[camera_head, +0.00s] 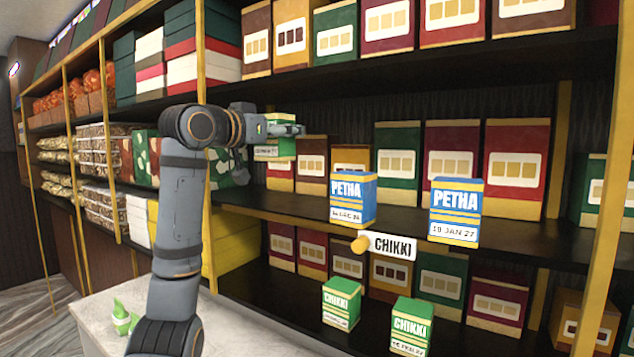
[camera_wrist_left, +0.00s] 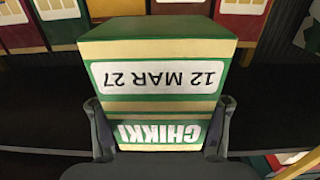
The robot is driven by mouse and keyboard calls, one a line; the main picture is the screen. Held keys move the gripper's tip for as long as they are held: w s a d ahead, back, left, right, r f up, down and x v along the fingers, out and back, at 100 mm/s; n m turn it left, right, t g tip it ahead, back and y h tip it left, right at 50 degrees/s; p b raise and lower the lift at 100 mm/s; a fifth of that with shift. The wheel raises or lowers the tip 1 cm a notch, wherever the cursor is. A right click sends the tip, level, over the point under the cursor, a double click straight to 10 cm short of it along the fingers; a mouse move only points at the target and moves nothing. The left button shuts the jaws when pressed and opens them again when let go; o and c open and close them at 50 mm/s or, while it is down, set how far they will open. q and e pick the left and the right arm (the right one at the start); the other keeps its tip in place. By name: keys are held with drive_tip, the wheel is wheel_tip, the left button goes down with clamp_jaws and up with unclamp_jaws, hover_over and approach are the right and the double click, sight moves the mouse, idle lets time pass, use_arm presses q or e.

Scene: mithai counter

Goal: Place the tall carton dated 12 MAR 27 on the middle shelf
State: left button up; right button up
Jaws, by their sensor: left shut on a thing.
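My left gripper (camera_head: 288,129) is shut on a green and cream CHIKKI carton (camera_head: 272,151), held in front of the middle shelf (camera_head: 400,222), toward its left part. In the left wrist view the carton (camera_wrist_left: 160,75) sits between the two fingers (camera_wrist_left: 160,130), its label reading 12 MAR 27, upside down in that view. I cannot tell whether the carton touches the shelf. My right gripper is not in view.
Two blue PETHA cartons, dated 14 DEC 26 (camera_head: 352,199) and 10 JAN 27 (camera_head: 455,210), stand at the middle shelf's front. A CHIKKI sign (camera_head: 393,245) hangs on its edge. Two CHIKKI cartons (camera_head: 341,304) (camera_head: 410,326) stand below. Larger boxes (camera_head: 451,160) line the back.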

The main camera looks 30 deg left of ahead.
use_arm(q)
drive_tip(key=w+a, duration=0.1)
drive_tip(key=w+f+p, duration=0.1)
drive_tip(key=w, duration=0.1)
drive_tip(key=w+a+f, duration=0.1)
drive_tip(key=shift+w+a+f+p, duration=0.1)
drive_tip(key=shift+w+a+p, duration=0.1)
drive_tip(key=shift+a+p, duration=0.2)
drive_tip(key=shift+c, duration=0.8)
drive_tip(key=w+f, duration=0.1)
drive_tip(key=w+a+f+p, duration=0.1)
drive_tip(key=f, duration=0.1)
drive_tip(key=w+a+f, duration=0.1)
drive_tip(key=f, duration=0.1)
drive_tip(key=shift+w+f, duration=0.2)
drive_tip(key=shift+w, duration=0.05)
wheel_tip(320, 180, down, 3)
drive_tip(key=shift+w+r, duration=0.1)
drive_tip(key=shift+a+f, duration=0.1)
drive_tip(key=shift+f, duration=0.15)
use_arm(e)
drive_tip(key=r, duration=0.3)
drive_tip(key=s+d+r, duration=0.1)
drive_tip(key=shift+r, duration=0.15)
